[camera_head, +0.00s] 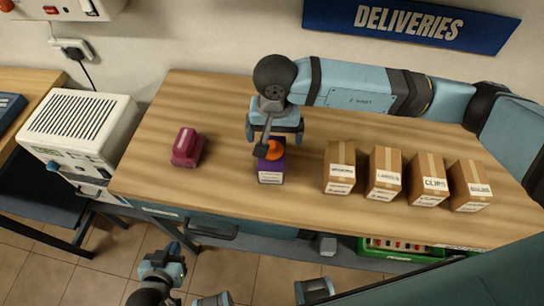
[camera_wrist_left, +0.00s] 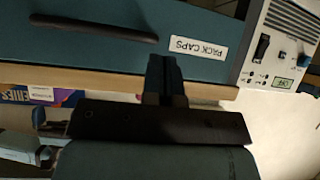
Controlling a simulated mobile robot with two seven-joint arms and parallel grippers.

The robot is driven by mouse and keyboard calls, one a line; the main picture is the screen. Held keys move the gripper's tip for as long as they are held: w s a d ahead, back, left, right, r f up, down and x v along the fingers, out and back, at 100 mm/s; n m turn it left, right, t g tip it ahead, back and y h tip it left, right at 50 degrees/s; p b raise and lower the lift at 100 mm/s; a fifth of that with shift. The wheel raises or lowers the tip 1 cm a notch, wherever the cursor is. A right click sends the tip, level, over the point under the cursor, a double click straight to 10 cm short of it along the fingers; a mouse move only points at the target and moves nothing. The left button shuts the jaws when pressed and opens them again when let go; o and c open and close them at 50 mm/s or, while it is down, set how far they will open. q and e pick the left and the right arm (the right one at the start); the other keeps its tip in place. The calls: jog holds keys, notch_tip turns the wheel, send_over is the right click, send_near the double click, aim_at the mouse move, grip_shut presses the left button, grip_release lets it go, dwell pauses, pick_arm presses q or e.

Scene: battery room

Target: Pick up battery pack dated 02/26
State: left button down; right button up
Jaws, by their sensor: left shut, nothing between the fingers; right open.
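A purple pack (camera_head: 271,178) with a white label on its front stands on the wooden bench; I cannot read a date on it. My right gripper (camera_head: 267,147) points down directly over it, open, with an orange piece between the fingers and the pack's top. Contact with the pack cannot be told. The pack also shows at the left edge of the left wrist view (camera_wrist_left: 62,97). My left gripper (camera_head: 173,250) is shut and empty, low in front of the bench. In its wrist view, the fingers (camera_wrist_left: 165,72) are before a blue drawer (camera_wrist_left: 110,45) labelled PACK CAPS.
A dark red object (camera_head: 187,148) sits left of the pack. Several cardboard boxes (camera_head: 340,168) stand in a row to the right. A white vented unit (camera_head: 80,130) stands at the bench's left end. A green crate (camera_head: 400,247) is below the bench. Bench surface between is clear.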

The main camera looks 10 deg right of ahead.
aim_at(272, 152)
jog(key=shift+f, duration=0.9)
jog(key=shift+s+a+f+p, duration=0.15)
jog(key=shift+f+p, duration=0.25)
jog(key=shift+f, duration=0.95)
jog(key=shift+s+a+f+p, duration=0.1)
jog(key=shift+a+f+p, duration=0.2)
jog(key=shift+f, duration=1.05)
jog(key=shift+w+d+r, duration=0.1)
jog(key=c, duration=1.5)
